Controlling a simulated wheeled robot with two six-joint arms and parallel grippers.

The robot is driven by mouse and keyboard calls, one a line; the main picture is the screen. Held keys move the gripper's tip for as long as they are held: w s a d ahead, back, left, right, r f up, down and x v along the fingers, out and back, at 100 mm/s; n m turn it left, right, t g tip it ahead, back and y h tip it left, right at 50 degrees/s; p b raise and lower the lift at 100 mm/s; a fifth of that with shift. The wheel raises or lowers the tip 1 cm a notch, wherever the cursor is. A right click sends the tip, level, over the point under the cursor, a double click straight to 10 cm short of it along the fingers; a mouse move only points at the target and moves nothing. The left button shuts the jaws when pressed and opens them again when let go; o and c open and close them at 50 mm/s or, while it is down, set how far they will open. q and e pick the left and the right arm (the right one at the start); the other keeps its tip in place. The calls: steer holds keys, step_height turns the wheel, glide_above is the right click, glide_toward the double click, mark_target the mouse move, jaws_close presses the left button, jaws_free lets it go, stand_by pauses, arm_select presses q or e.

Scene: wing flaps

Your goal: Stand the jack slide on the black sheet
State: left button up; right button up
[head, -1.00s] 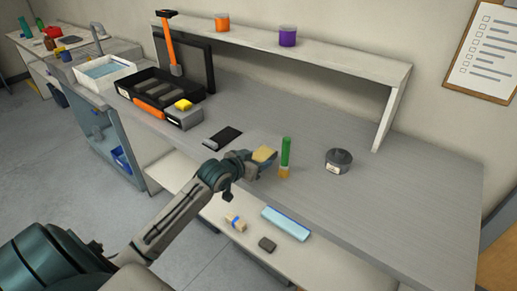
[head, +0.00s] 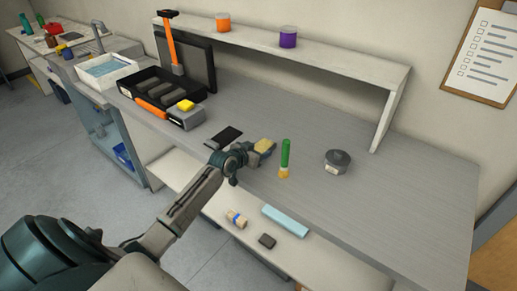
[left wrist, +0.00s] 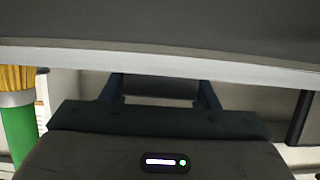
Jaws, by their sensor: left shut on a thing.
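The tan-yellow block (head: 264,146), which I take to be the jack slide, is between the fingertips of my left gripper (head: 261,149). The gripper is shut on it at the bench's front part. I cannot tell whether the block touches the bench. In the left wrist view the two fingers (left wrist: 160,92) show beyond the dark palm, and the held block is not clear there. The black sheet (head: 227,136) lies flat on the bench, left of the block and partly behind my wrist. My right gripper is not in view.
A grey round tin (head: 337,161) is further right. A black tray (head: 158,92) and a box with a yellow piece (head: 185,105) lie left. Clear bench lies behind and at the right.

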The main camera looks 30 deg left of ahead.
arm_select(q)
steer(key=shift+r, duration=0.1)
steer(key=o, duration=1.3)
steer(key=shift+f, duration=0.3)
steer(key=shift+c, duration=0.2)
steer(key=o, duration=0.4)
steer(key=shift+r, duration=0.1)
